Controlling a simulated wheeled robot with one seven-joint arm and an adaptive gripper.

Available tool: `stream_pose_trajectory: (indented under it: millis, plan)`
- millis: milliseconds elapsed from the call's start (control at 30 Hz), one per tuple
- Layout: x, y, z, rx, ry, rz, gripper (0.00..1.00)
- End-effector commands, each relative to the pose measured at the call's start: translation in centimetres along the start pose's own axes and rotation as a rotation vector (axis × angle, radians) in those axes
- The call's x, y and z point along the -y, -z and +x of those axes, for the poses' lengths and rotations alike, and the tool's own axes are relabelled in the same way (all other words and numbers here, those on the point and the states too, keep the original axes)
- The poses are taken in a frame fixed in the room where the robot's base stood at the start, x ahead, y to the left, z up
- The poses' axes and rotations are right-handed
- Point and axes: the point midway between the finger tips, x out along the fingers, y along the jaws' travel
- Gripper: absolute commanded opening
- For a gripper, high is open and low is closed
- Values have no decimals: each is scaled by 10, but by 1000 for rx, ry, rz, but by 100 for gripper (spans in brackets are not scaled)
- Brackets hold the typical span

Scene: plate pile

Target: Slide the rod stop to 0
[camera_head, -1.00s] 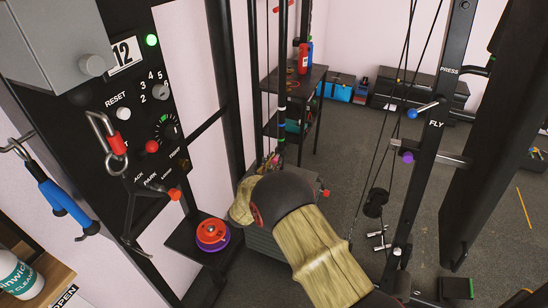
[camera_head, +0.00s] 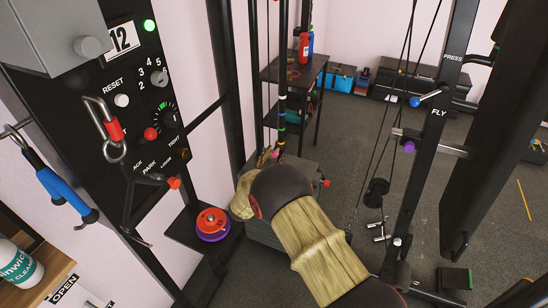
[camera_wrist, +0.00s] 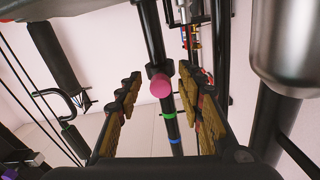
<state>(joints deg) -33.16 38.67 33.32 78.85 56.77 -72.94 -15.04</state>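The rod stop is likely the black collar with a pink knob (camera_wrist: 161,86) on an upright black rod in the wrist view. Green and blue bands (camera_wrist: 172,142) mark the rod on one side of the collar. No number can be read there. My gripper (camera_wrist: 160,77) is open, its padded tan fingers on either side of the knob with gaps between; I cannot tell the depth between them. In the head view the banded rod (camera_head: 283,112) stands behind my arm, and a small pink spot, likely the knob (camera_head: 276,154), shows near its lower part. My gripper is mostly hidden there.
A black control panel (camera_head: 140,75) with knobs and hanging clips stands left. A small shelf with a red disc (camera_head: 211,220) is below it. A black frame post marked FLY (camera_head: 437,125) and cables stand right. A shelf unit (camera_head: 300,72) stands behind.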

Motion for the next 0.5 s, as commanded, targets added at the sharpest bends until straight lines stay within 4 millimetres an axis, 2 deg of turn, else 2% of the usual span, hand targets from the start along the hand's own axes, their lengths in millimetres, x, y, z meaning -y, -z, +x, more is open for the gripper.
stream_pose_trajectory:
  millis: [133,233,500]
  plan:
    - [0,0,-4,0,1,0,38]
    - [1,0,-16,0,2,-1,38]
    - [2,0,-70,1,4,-1,38]
